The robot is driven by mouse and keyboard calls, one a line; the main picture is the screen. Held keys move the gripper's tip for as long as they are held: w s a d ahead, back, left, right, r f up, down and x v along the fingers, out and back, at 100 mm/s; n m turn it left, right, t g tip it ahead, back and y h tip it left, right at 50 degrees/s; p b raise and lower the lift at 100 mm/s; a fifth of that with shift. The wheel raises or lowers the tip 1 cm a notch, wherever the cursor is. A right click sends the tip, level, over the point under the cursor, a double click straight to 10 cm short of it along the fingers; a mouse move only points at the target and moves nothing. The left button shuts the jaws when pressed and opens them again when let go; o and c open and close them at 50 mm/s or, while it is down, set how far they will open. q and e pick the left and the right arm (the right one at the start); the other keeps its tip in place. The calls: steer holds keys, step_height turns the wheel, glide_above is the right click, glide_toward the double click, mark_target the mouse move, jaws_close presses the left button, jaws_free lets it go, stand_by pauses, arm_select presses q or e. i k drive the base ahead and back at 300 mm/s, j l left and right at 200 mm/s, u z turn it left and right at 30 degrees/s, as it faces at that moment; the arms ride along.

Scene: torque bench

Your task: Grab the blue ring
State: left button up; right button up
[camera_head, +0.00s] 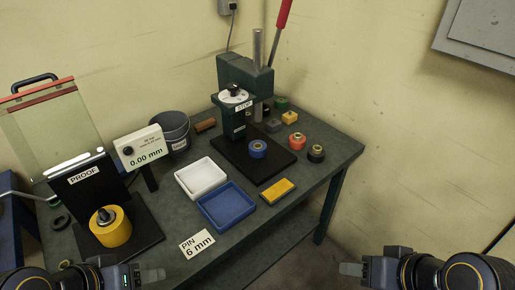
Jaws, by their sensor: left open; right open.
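The blue ring (258,149) sits on the black base plate (228,158) of the bench press, to the right of the press column. It looks like a short blue cylinder with a dark centre. My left gripper (150,275) is at the bottom left, open and empty, near the front edge of the bench and well away from the ring. My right gripper (352,269) is at the bottom right, open and empty, off the bench over the floor side. Neither gripper touches anything.
The press (236,110) with its red lever stands behind the ring. Orange (297,142) and black (317,154) rings stand to its right. A white tray (178,181), blue tray (252,222), yellow block (278,190) and yellow cylinder (112,232) are on the bench.

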mark_target(255, 153)
steer(key=i+l+u, duration=0.45)
steer(key=l+u, duration=0.15)
steer(key=i+l+u, duration=0.3)
steer(key=l, duration=0.25)
steer(key=k+j, duration=0.05)
steer(key=k, duration=0.05)
